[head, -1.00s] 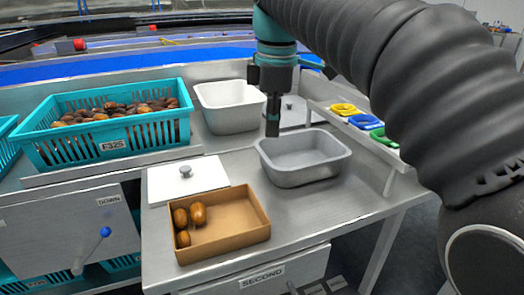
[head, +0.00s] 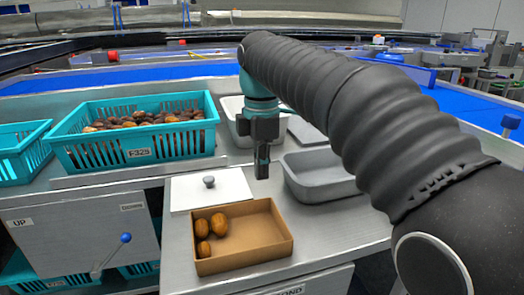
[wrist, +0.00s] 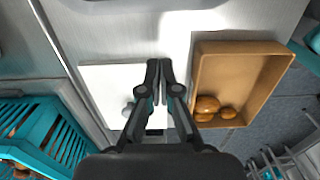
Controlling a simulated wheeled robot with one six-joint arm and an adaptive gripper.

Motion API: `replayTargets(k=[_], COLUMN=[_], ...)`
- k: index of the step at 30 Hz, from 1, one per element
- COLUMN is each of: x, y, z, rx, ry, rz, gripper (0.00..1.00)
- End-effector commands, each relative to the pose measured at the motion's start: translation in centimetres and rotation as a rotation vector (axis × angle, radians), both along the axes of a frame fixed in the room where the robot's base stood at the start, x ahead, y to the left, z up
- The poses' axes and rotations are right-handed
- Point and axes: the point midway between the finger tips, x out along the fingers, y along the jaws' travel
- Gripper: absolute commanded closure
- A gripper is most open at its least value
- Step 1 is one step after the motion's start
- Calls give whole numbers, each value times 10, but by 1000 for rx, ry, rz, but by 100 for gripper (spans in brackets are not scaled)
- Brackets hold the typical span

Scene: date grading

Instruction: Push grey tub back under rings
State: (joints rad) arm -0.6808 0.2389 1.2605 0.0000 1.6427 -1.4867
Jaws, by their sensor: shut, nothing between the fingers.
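The grey tub (head: 318,190) stands on the steel bench at the right in the head view, empty as far as I see, its right part hidden behind my arm. My gripper (head: 262,175) is shut and empty, pointing down left of the tub and apart from it. In the wrist view my gripper (wrist: 158,64) hangs between the white lid and the brown box. The rings are hidden behind my arm in the head view now.
A brown box (head: 262,263) with several dates and a white lid (head: 235,184) lie in front. A white tub (head: 232,108) stands behind my gripper. A teal crate (head: 80,160) of dates is at the left. Bare bench lies between box and grey tub.

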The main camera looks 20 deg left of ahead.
Motion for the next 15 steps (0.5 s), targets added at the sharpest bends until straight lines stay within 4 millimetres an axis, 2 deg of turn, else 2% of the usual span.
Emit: replayTargets(k=[2, 9, 15], x=[-1, 18, 22], y=[-1, -26, -33], z=[-16, -13, -13], rx=[-1, 0, 0], ry=[2, 0, 0], rz=[0, -3, -1], gripper=[100, 100, 100])
